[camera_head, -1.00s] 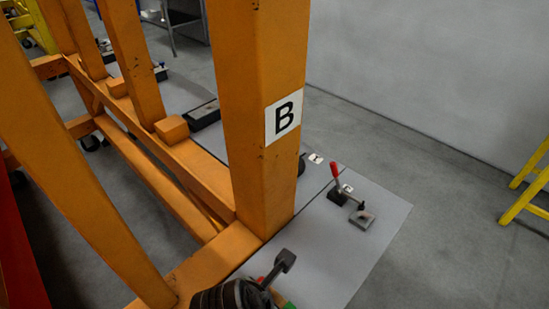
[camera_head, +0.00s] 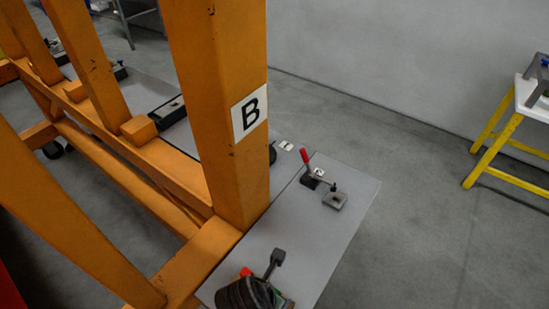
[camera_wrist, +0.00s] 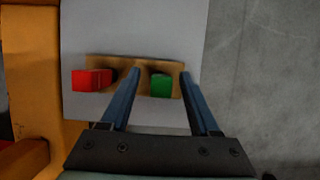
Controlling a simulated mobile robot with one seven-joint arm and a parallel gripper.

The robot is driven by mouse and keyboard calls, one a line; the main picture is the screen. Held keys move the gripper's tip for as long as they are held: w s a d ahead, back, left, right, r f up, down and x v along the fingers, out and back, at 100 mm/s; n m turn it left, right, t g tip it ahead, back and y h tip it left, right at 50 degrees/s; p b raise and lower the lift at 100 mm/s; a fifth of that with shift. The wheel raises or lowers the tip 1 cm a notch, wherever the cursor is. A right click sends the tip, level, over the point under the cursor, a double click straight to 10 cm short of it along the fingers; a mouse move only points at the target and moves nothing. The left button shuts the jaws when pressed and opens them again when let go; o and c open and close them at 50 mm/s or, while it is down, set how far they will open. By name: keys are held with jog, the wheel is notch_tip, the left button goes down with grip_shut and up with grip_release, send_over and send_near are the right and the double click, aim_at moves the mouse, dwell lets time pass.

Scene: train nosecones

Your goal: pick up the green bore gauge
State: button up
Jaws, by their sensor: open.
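The green bore gauge (camera_wrist: 160,85) shows in the wrist view as a short green block on a brown holder (camera_wrist: 132,65) on a pale grey surface (camera_wrist: 85,30). My gripper (camera_wrist: 161,74) is open, with its two blue fingers on either side of the green gauge in this view. Gaps show between the gauge and both fingers; the height between them cannot be told. A red block (camera_wrist: 92,79) lies on the same holder, outside the left finger. In the head view, a dark part hides most of the holder; the red block (camera_head: 246,271) peeks out there.
An orange frame post (camera_head: 220,110) marked B stands close beside the grey surface (camera_head: 330,235). A red-handled clamp (camera_head: 309,172) is fixed farther back on that surface. A yellow-legged stand (camera_head: 485,150) is at the right. Open floor (camera_head: 430,240) lies between.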

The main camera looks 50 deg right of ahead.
jog(key=shift+x, duration=1.45)
grip_shut()
